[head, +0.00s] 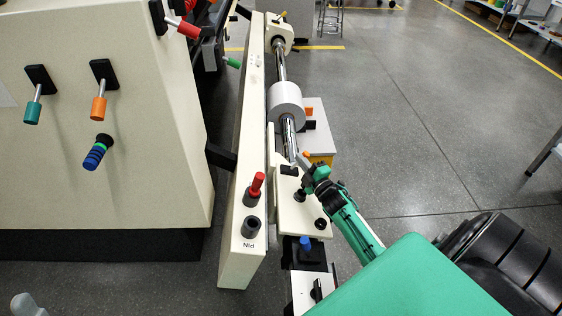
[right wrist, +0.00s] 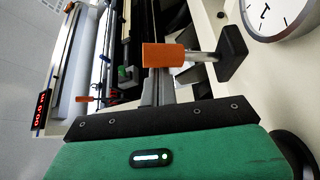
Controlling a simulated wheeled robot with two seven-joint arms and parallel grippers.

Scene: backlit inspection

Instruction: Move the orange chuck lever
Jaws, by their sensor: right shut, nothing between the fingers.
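The orange chuck lever has a small orange grip (head: 306,154) in the head view, by the narrow cream machine's chuck end. In the right wrist view its orange cylindrical grip (right wrist: 163,54) lies sideways on a metal rod from a black base (right wrist: 232,45). My right gripper (head: 303,161) is beside the lever in the head view. In the right wrist view its grey fingers (right wrist: 158,88) are together and empty, just below the grip in the picture. Whether they touch it I cannot tell. My left gripper is not in view.
A white roll (head: 286,103) sits on the shaft above. A red knob (head: 257,185) and blue knob (head: 305,243) stand nearby. The left cabinet carries another orange lever (head: 99,106). A round dial (right wrist: 280,15) is close to the lever's base. Open floor (head: 430,120) lies to the right.

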